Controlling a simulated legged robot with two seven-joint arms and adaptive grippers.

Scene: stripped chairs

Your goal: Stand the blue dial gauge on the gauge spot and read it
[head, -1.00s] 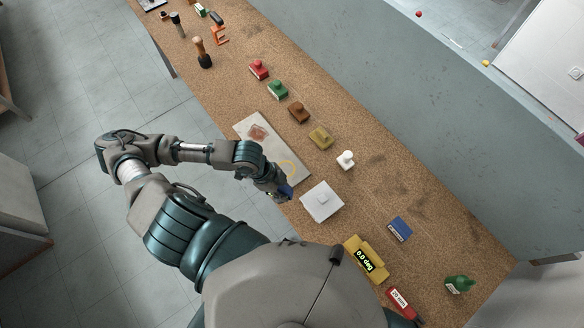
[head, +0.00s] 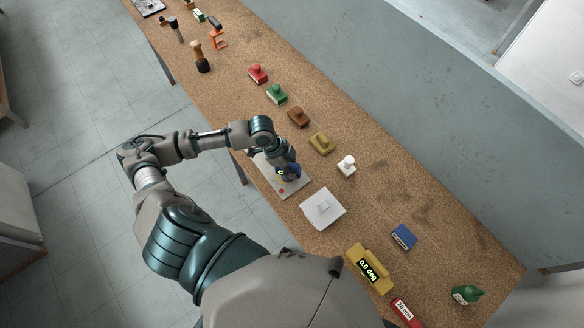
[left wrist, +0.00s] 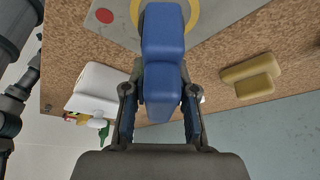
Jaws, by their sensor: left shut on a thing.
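My left gripper (head: 290,172) is shut on the blue dial gauge (left wrist: 163,60), which fills the middle of the left wrist view between its fingers (left wrist: 159,92). In the head view only a small blue part of the gauge (head: 295,169) shows beside the gripper. The gauge is over the pale plate (head: 298,187) at the bench's near edge. In the left wrist view the plate (left wrist: 215,12) bears a yellow ring (left wrist: 135,10), partly behind the gauge, and a red dot. I cannot tell whether the gauge touches the plate, nor read its dial. My right gripper is not in view.
Knobbed red (head: 258,74), green (head: 277,94), brown (head: 298,117) and olive (head: 321,143) blocks line the bench behind. A yellow level (head: 370,268) reads 0.0 deg. A blue block (head: 404,237) lies at right.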

